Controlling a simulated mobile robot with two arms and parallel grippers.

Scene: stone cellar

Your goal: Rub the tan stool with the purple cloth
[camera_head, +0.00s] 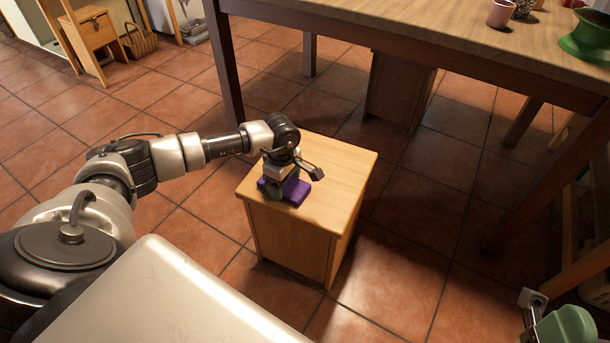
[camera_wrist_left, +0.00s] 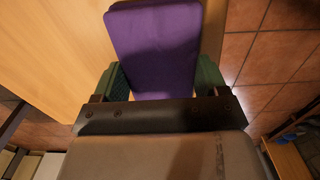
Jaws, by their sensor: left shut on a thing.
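The tan stool (camera_head: 318,183) is a box-shaped wooden block standing on the tiled floor beside the table; its top also shows in the left wrist view (camera_wrist_left: 60,50). The purple cloth (camera_head: 297,191) looks like a folded pad on the stool's top, toward its left side. My left gripper (camera_head: 283,188) points down over the stool and is shut on the cloth. In the left wrist view the cloth (camera_wrist_left: 155,48) sits between the green fingers. Whether it presses on the wood I cannot tell. Part of my right arm shows at the lower right; its fingers are not clearly visible.
A large wooden table (camera_head: 400,28) stands just behind and to the right of the stool, with a pink cup (camera_head: 501,13) and a green bowl (camera_head: 587,38) on it. A basket (camera_head: 139,42) and a small cabinet (camera_head: 92,30) stand at the far left. Floor left of the stool is clear.

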